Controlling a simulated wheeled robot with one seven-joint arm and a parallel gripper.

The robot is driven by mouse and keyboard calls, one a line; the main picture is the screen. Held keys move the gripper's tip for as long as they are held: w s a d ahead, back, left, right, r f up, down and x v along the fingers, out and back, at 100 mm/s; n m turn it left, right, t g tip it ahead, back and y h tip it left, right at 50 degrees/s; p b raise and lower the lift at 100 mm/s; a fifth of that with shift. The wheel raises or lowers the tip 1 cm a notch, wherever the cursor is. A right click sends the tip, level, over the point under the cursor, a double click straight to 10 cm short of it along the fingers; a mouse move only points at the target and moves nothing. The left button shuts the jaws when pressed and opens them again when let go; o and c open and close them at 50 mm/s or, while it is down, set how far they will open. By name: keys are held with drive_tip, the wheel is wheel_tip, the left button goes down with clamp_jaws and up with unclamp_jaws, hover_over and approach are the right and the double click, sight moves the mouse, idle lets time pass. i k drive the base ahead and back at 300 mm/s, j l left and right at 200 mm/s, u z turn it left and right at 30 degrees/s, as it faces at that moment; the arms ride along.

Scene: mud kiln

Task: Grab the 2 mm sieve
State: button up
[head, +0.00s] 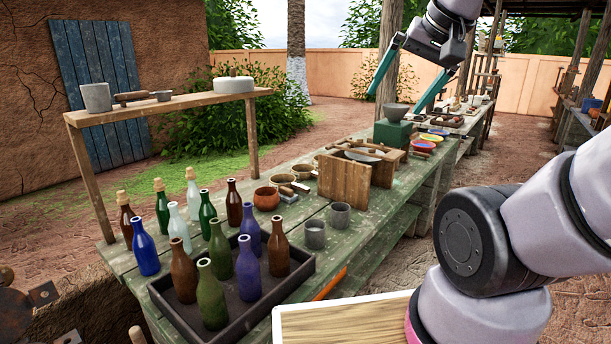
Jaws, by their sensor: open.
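I cannot pick out the 2 mm sieve for certain in the head view. A shallow, dark, round piece (362,157) lies on top of an open wooden box (344,181) on the green table; its mesh, if any, is too small to see. A grey bowl (397,110) sits on a dark green block (392,134) behind that box. My gripper (394,102) is at the upper right with its two teal fingers spread wide and nothing between them. In the picture the fingers straddle the grey bowl, but I cannot tell the depth between them.
Several bottles stand at the front left, some in a dark tray (165,302). A raised shelf (170,105) holds a grey pot (96,97) and a pale round piece (234,85). Two grey cups (315,234) (340,215) and small bowls (303,173) stand on the green table (372,222).

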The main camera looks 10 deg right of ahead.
sight(300, 176)
drive_tip(key=j, duration=0.15)
drive_tip(key=u, duration=0.65)
drive_tip(key=l+u, duration=1.05)
drive_tip(key=l, duration=0.7)
drive_tip(key=k+l+u, duration=0.15)
drive_tip(key=l, duration=0.85)
drive_tip(key=k+l+u, duration=0.1)
drive_tip(key=l, duration=0.8)
